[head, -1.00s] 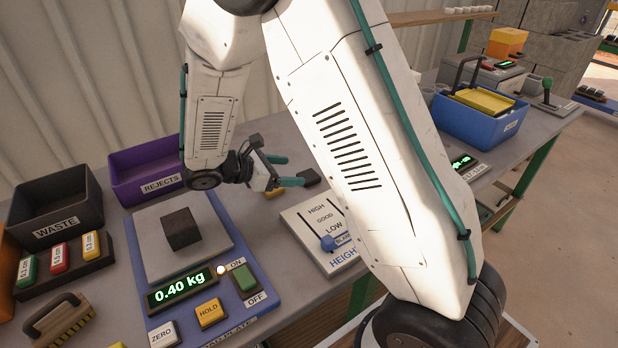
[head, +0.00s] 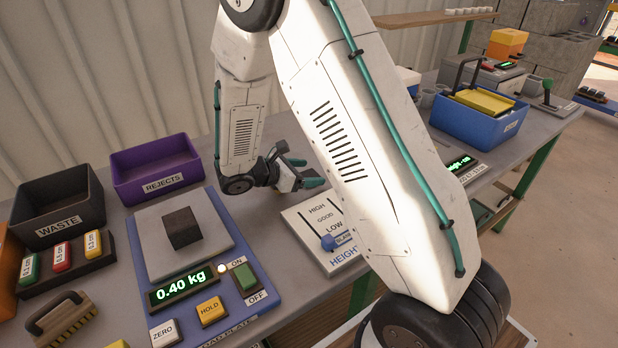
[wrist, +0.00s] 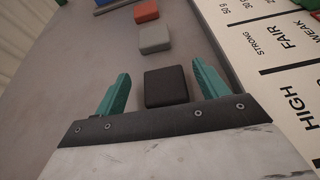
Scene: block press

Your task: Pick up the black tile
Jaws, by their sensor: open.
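The black tile (wrist: 166,87) lies flat on the grey table in the wrist view. It sits between the two teal fingers of my gripper (wrist: 161,90), close to the palm edge, with a gap on each side. My gripper is open and holds nothing. In the head view my gripper (head: 306,172) is low over the table, left of my large white arm link. I cannot make out the black tile there; the gripper and arm cover that area.
A grey tile (wrist: 154,39) and a red tile (wrist: 146,10) lie beyond the black one. A scale (head: 215,290) bearing a dark block (head: 182,228), a purple rejects bin (head: 160,182) and a black waste bin (head: 60,222) stand left.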

